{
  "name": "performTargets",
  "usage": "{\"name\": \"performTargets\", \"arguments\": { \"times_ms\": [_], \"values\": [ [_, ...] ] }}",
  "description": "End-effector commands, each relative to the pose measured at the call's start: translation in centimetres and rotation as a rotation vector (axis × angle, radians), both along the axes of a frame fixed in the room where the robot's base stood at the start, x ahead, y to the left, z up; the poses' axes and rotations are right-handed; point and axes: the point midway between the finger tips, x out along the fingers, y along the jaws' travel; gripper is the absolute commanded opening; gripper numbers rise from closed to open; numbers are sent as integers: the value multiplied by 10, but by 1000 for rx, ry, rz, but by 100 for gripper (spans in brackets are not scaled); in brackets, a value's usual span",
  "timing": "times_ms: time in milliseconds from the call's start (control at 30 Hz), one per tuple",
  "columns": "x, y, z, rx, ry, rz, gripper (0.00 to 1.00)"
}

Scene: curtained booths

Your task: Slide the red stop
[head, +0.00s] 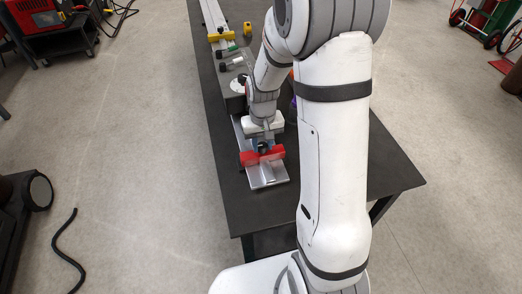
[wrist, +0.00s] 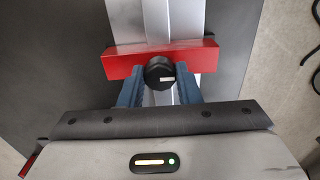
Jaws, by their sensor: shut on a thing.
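The red stop (head: 262,156) is a red block lying across a silver rail (head: 268,176) near the front end of the dark table. In the wrist view the red stop (wrist: 118,62) spans the rail (wrist: 172,20), with a round black knob (wrist: 159,73) at its middle. My gripper (wrist: 160,88) has its two blue fingers on either side of the knob, shut on it. In the head view my gripper (head: 263,143) is just behind the stop and partly hidden by my arm.
The dark table (head: 223,150) has a bare strip left of the rail. A long rail with a yellow block (head: 220,36) lies farther back, with a small yellow item (head: 247,28) beside it.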

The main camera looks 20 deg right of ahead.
Motion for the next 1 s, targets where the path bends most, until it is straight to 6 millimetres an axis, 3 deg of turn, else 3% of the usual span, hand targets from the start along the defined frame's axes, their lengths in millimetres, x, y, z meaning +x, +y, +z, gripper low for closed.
{"name": "performTargets", "arguments": {
  "times_ms": [267, 1000],
  "values": [
    [6, 0, 0, 0, -1, -1, 0],
    [55, -1, 2, 0, -13, -1, 0]
  ]
}}
